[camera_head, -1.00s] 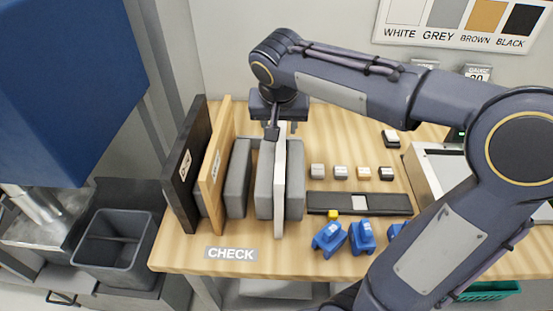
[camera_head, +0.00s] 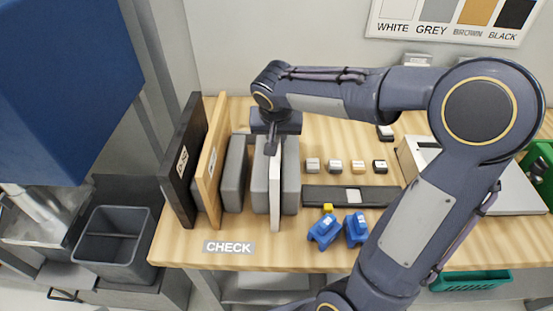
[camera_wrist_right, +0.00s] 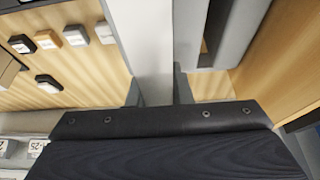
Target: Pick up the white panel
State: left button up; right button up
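The white panel (camera_head: 275,195) stands upright on edge on the wooden table, between grey panels. My right gripper (camera_head: 274,143) is above it, pointing down, with its fingers astride the panel's top edge. In the right wrist view the white panel (camera_wrist_right: 154,55) runs between the two fingers of the gripper (camera_wrist_right: 158,92), which lie close along both faces with no clear gap. The gripper looks shut on it. The fingertips are partly hidden. My left gripper is not in view.
Grey panels (camera_head: 233,175) (camera_head: 291,175), a wooden panel (camera_head: 213,165) and a black panel (camera_head: 184,162) stand close by. Blue clamp-like items (camera_head: 324,231), a dark strip tray (camera_head: 378,199) and small sample blocks (camera_head: 334,167) lie to the right. A grey bin (camera_head: 110,248) is at left.

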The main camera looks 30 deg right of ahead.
grip_shut()
jog(key=shift+r, duration=0.1)
dwell(0.9)
